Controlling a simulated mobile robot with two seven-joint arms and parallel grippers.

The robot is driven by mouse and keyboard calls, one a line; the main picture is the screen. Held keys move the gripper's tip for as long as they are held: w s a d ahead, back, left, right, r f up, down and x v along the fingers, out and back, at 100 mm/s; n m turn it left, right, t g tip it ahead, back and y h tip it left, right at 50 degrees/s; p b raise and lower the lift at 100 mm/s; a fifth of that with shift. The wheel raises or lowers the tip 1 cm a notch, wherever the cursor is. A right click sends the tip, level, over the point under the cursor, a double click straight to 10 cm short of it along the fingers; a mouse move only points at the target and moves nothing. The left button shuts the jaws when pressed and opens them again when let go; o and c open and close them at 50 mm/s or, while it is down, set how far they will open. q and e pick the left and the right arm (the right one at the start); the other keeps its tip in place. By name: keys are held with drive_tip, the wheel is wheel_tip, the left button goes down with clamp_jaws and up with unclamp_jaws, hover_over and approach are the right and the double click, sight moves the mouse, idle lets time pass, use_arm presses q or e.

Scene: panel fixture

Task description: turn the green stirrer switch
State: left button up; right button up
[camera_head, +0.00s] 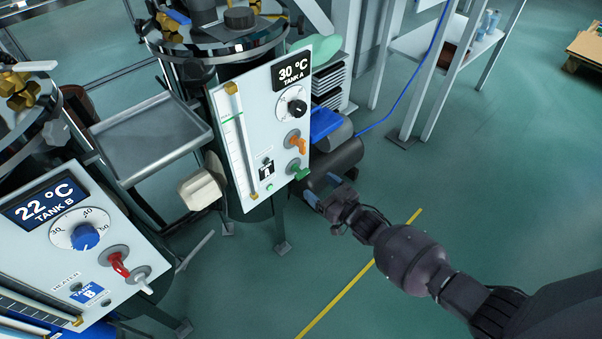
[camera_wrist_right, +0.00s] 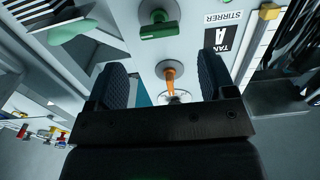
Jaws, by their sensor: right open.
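The green stirrer switch (camera_head: 298,171) is the lowest switch on the white tank A panel (camera_head: 262,140). In the right wrist view the green switch (camera_wrist_right: 158,27) lies near the top centre, beside the STIRRER label. My right gripper (camera_head: 320,193) is near the lower right corner of the panel, just below and right of the green switch in the head view. It is open and empty; its two dark fingers show in the wrist view (camera_wrist_right: 164,66), apart from the green switch. My left gripper is not in view.
An orange switch (camera_head: 297,143) and a black dial (camera_head: 295,106) sit above the green one. A tank B panel (camera_head: 95,262) with a blue dial and red switch stands at left. A grey tray (camera_head: 150,137) lies between the tanks. Floor at right is mostly clear.

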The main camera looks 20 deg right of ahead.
sight(305, 174)
drive_tip(key=x, duration=0.2)
drive_tip(key=b+x, duration=0.1)
drive_tip(key=x, duration=0.3)
drive_tip(key=shift+f+b, duration=0.25)
drive_tip(key=shift+b, duration=0.05)
drive_tip(key=shift+w+a+r, duration=0.15)
drive_tip(key=shift+w+a, duration=0.05)
drive_tip(key=shift+w, duration=0.5)
drive_tip(key=c, duration=0.9)
